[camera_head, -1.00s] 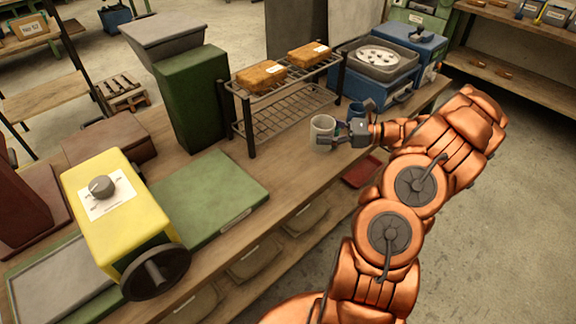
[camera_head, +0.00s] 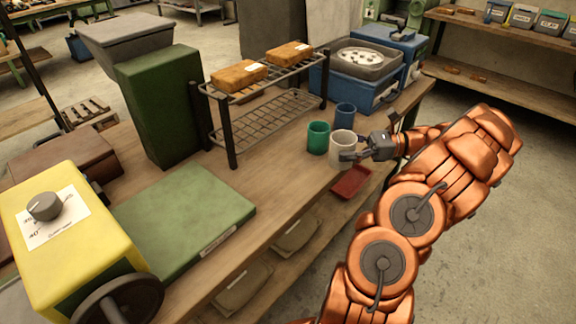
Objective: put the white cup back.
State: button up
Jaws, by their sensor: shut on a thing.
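The white cup (camera_head: 342,147) is near the right edge of the workbench, upright. My gripper (camera_head: 362,152) is at its right side, shut on it. I cannot tell whether the cup's base touches the bench. A green cup (camera_head: 318,137) stands just left of the white cup. A blue cup (camera_head: 345,116) stands just behind it.
A red tray (camera_head: 351,182) lies on the bench edge in front of the white cup. A wire rack (camera_head: 262,118) with brown blocks (camera_head: 238,77) stands to the left. A blue machine (camera_head: 372,72) stands behind.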

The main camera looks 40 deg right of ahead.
jog(key=shift+w+a+f+b, duration=0.4)
jog(key=shift+a+b, duration=0.2)
jog(key=shift+b, duration=1.95)
jog(key=w+a+b, duration=0.1)
jog(key=b, duration=0.5)
jog(key=shift+w+a+f, duration=0.1)
jog(key=shift+w+a, duration=0.15)
jog(key=shift+w, duration=0.05)
jog(key=x, duration=0.3)
jog(key=w+d+b+x, duration=0.1)
jog(key=x, duration=0.2)
jog(key=w+x, duration=0.1)
jog(key=x, duration=0.3)
jog(key=shift+d+b, duration=0.2)
jog(key=shift+b, duration=0.2)
jog(key=shift+w+a+f+b, duration=0.15)
jog(key=shift+f+b, duration=0.15)
jog(key=shift+f, duration=0.6)
jog(key=shift+w+a+f+b, duration=0.1)
jog(key=shift+f+b, duration=0.2)
jog(key=shift+f, duration=0.55)
jog(key=shift+f, duration=0.15)
jog(key=o, duration=0.9)
